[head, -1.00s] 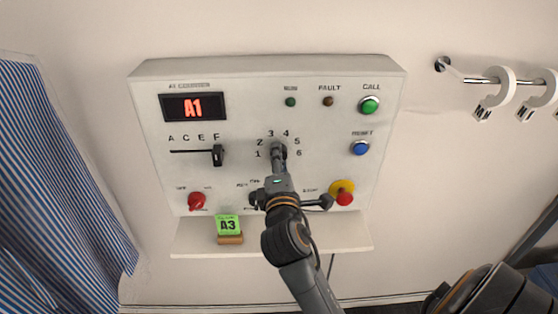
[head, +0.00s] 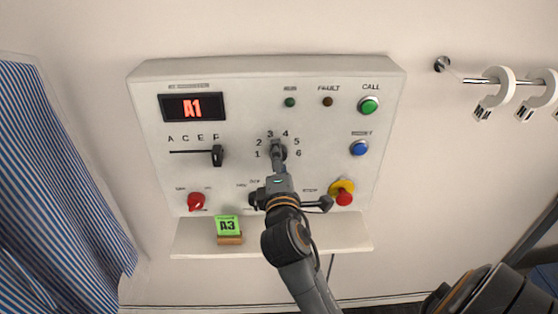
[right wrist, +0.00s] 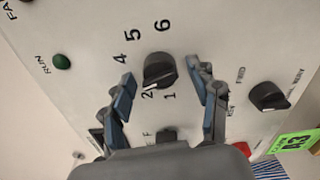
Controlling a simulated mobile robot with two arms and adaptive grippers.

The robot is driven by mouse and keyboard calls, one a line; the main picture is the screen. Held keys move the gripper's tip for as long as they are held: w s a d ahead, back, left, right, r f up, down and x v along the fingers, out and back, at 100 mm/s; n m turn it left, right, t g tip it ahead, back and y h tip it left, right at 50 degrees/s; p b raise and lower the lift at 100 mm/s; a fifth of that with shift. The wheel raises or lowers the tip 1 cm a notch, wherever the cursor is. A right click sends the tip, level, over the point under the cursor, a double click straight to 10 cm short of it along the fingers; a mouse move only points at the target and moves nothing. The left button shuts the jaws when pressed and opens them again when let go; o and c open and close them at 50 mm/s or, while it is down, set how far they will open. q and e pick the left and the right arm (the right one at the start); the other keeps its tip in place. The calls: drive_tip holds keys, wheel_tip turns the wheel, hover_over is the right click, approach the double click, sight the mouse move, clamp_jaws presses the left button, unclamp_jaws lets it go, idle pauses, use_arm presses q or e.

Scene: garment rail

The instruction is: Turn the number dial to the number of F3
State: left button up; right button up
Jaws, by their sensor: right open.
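The number dial (right wrist: 160,68) is a dark round knob on the white panel, with numbers 1 to 6 around it. In the right wrist view its pale pointer mark lies near 1 and 2; the 3 is not visible there. In the head view the dial is mostly hidden by my right gripper (head: 278,155). My right gripper (right wrist: 160,75) is open, with one finger on each side of the dial; contact is unclear. The display (head: 192,106) reads A1. The letter slider (head: 217,155) stands under F. My left gripper is not in view.
A green card (head: 227,225) reading A3 stands on the ledge (head: 300,235). A red knob (head: 196,201), a red stop button (head: 344,198), a blue button (head: 359,148) and a green button (head: 369,105) surround the dial. A striped garment (head: 60,180) hangs left.

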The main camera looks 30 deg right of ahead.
drive_tip(key=v, duration=0.7)
drive_tip(key=shift+s, duration=0.25)
drive_tip(key=shift+a, duration=0.15)
